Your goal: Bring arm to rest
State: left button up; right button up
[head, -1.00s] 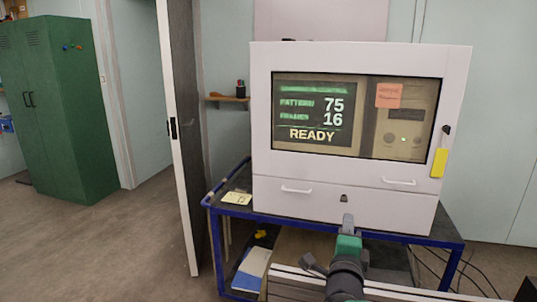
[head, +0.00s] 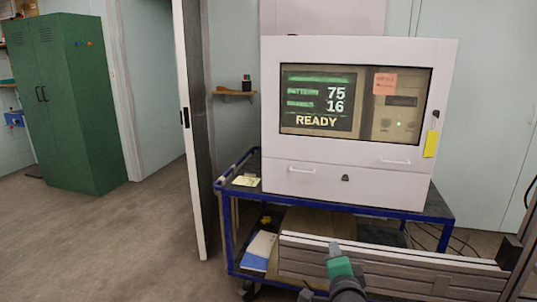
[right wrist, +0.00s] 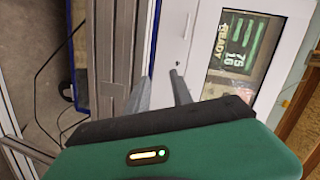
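My right gripper (head: 335,252) shows at the bottom of the head view, with a green body and grey fingers, in front of a metal beam. In the right wrist view, the two grey fingers (right wrist: 160,84) stand apart with nothing between them, so it is open. A white cabinet (head: 350,181) with a screen (head: 320,103) reading 75, 16 and READY stands beyond the gripper, apart from it. The screen also shows tilted in the right wrist view (right wrist: 240,45). My left gripper is in neither view.
The cabinet stands on a blue-framed cart (head: 405,214). The grey beam (head: 400,264) crosses low in front of the cart. A door (head: 192,130) stands edge-on at left, and a green locker (head: 85,110) is farther left. The floor at left is clear.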

jog(key=s+f+n+g+y+b, duration=0.1)
jog(key=s+f+n+g+b, duration=0.15)
jog(key=s+f+n, duration=0.45)
jog(key=s+f+n+g+y+b, duration=0.15)
jog(key=s+f+g, duration=0.25)
jog(key=f, duration=0.8)
jog(key=s+d+f+n+g+b, duration=0.2)
jog(key=s+f+n+g, duration=0.15)
jog(key=s+f, duration=0.4)
jog(key=s+d+f+n+g+b, duration=0.1)
jog(key=s+f+n+g+b, duration=0.25)
jog(key=s, duration=0.65)
notch_tip(320, 180, up, 37)
jog(key=p, duration=4)
jog(key=shift+w+f+t+h, duration=0.15)
jog(key=shift+w+t+h, duration=0.2)
jog(key=shift+w+t, duration=0.1)
jog(key=shift+o, duration=0.5)
